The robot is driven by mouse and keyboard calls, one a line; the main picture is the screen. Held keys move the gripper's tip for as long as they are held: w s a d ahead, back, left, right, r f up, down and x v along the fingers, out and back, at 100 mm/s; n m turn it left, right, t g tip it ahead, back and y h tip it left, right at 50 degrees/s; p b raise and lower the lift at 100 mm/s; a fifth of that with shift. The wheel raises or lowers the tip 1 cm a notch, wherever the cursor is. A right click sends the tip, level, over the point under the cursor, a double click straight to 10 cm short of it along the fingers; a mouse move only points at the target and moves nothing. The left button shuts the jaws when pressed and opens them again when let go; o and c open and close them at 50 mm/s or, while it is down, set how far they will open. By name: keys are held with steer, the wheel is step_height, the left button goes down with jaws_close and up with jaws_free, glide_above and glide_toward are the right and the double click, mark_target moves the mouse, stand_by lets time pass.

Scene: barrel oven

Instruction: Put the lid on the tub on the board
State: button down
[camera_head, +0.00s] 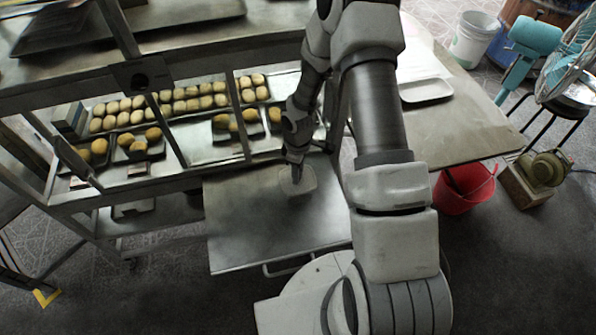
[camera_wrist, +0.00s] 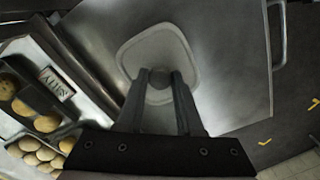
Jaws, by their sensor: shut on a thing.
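A pale, rounded-square lid (camera_head: 305,181) with a dark round knob (camera_wrist: 159,76) is under my gripper (camera_head: 296,173). In the wrist view, the lid (camera_wrist: 136,53) fills the middle, and the two fingers of my gripper (camera_wrist: 158,82) are shut on its knob. The lid is over the grey metal board (camera_head: 240,235), which also shows in the wrist view (camera_wrist: 225,60). I cannot make out a separate tub; if it is under the lid, the lid hides it. I cannot tell whether the lid is resting on anything.
A metal rack (camera_head: 190,165) with trays of several buns stands at left, close beside my arm. A sign (camera_wrist: 57,84) stands by the buns. A table (camera_head: 450,130) with a white tray (camera_head: 426,90) is at right, above a red bucket (camera_head: 463,190). The board's front is clear.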

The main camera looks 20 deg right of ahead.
stand_by(0.4)
jaws_free()
stand_by(0.4)
steer(key=shift+r, duration=0.1)
steer(key=shift+r+p, duration=2.4)
steer(key=shift+r, duration=1)
jaws_close()
